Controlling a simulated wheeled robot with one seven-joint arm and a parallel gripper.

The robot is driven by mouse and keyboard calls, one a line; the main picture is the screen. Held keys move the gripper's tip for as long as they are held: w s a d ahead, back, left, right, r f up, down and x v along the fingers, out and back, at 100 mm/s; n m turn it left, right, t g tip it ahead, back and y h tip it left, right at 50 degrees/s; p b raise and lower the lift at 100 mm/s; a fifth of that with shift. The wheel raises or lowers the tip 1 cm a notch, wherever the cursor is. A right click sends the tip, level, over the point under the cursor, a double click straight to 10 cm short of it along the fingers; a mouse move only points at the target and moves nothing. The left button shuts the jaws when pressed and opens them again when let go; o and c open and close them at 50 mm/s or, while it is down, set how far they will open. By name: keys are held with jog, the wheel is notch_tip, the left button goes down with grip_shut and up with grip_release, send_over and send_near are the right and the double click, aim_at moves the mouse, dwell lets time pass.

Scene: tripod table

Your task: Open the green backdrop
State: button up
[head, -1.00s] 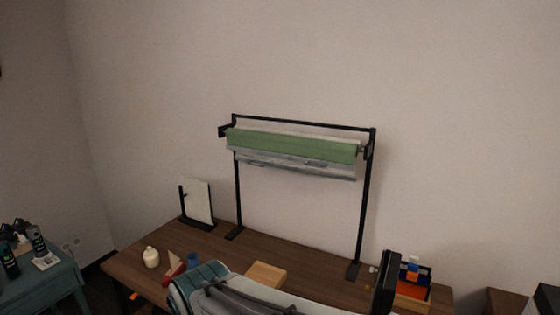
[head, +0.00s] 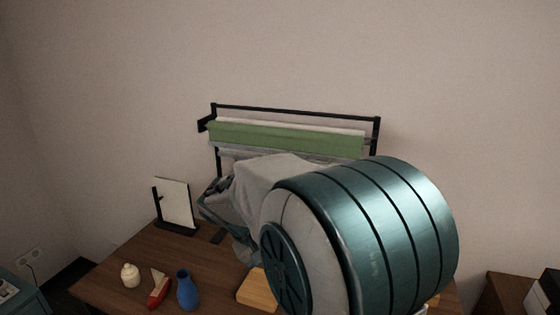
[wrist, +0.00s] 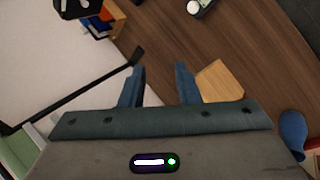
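The green backdrop (head: 285,138) is a rolled-up strip hanging across the top of a black stand (head: 290,112) at the back of the table. A grey sheet shows just below it, partly hidden by my arm. In the wrist view, a green piece of the backdrop (wrist: 18,148) shows at the lower left, beside the black stand post (wrist: 80,90). My gripper (wrist: 160,82) is open, with its two fingers apart and nothing between them. It is away from the green backdrop, over the table area. In the head view my arm hides the stand's lower right part.
The wooden table (head: 130,265) holds a white board on a black stand (head: 175,205), a cream jar (head: 130,275), a red toy boat (head: 158,290), a blue vase (head: 187,290) and a wooden block (head: 255,290). An orange and blue box (wrist: 98,26) shows in the wrist view.

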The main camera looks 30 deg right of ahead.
jog(key=w+d+r+m+h+p, duration=0.1)
jog(key=w+d+r+h, duration=0.4)
jog(key=w, duration=0.4)
jog(key=w+d+r+h+p, duration=0.15)
jog(key=w+r+h, duration=0.25)
jog(key=w+h, duration=0.5)
jog(key=d+r+y+p, duration=0.1)
jog(key=d+p, duration=0.2)
jog(key=d, duration=1)
jog(key=shift+s+d+r+g, duration=0.3)
jog(key=shift+d+r, duration=0.05)
jog(key=shift+r, duration=0.05)
grip_shut()
